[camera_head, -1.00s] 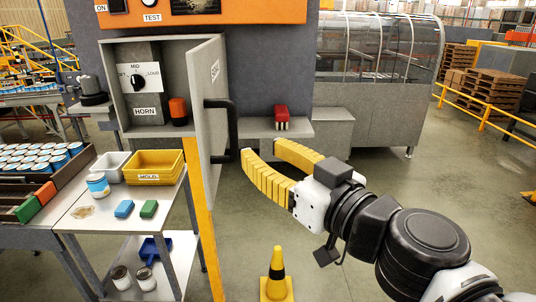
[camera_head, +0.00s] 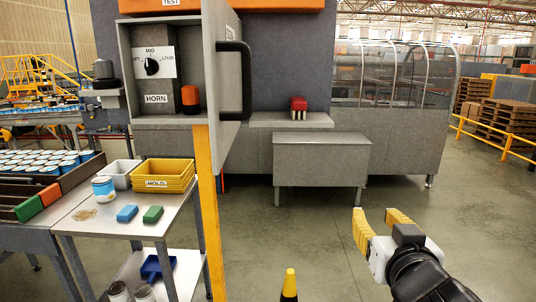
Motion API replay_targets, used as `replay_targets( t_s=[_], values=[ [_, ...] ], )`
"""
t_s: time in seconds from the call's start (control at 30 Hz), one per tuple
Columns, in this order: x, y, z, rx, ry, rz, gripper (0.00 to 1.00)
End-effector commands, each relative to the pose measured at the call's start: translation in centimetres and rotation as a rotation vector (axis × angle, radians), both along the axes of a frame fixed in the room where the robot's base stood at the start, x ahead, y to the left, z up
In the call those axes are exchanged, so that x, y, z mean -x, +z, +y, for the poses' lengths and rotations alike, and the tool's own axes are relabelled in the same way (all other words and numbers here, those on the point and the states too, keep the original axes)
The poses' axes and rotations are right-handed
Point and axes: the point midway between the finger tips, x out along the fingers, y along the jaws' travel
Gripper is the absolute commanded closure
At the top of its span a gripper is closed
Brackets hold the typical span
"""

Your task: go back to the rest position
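My gripper (camera_head: 373,223) is at the lower right, its two yellow fingers spread apart with nothing between them. It hangs over open floor, in front of and to the right of the grey bench, touching nothing. The horn cabinet (camera_head: 124,72) stands at the upper left with its door (camera_head: 222,75) swung open and a black handle (camera_head: 246,80) on it. The gripper is well to the right of the handle. Inside the cabinet are a black knob (camera_head: 152,66) and an orange part (camera_head: 190,97).
A metal cart (camera_head: 115,228) at left holds a yellow bin (camera_head: 163,181), a can (camera_head: 104,190) and blue and green blocks. A yellow-black cone (camera_head: 289,284) stands at the bottom centre. A grey bench (camera_head: 322,153) is behind it. The floor (camera_head: 460,215) at right is clear.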

Motion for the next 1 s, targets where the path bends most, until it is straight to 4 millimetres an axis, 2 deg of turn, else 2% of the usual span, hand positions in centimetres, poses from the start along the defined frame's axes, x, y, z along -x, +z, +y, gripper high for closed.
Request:
replay_targets(
  t_s=[0.03,0.07,0.1,0.17,0.2,0.3,0.4,0.5,0.6,1.0],
  values=[
    [0.5,-5.9,-1.2,-0.001,-0.043,0.068,0.62],
    [0.8,-8.3,-1.8,-0.002,-0.064,0.113,0.62],
    [1.4,-11.6,-2.4,-0.002,-0.085,0.178,0.62],
    [2.5,-16.5,-2.9,-0.004,-0.101,0.280,0.62],
    [3.3,-19.7,-3.0,-0.009,-0.102,0.349,0.62],
    [5.4,-26.8,-2.4,-0.022,-0.072,0.511,0.62],
    [7.4,-32.0,-1.1,-0.036,-0.014,0.641,0.62],
    [8.9,-35.1,0.1,-0.048,0.043,0.725,0.62],
    [9.7,-36.4,0.9,-0.054,0.080,0.765,0.62],
    [10.0,-36.4,1.1,-0.055,0.091,0.777,0.62]
  ],
)
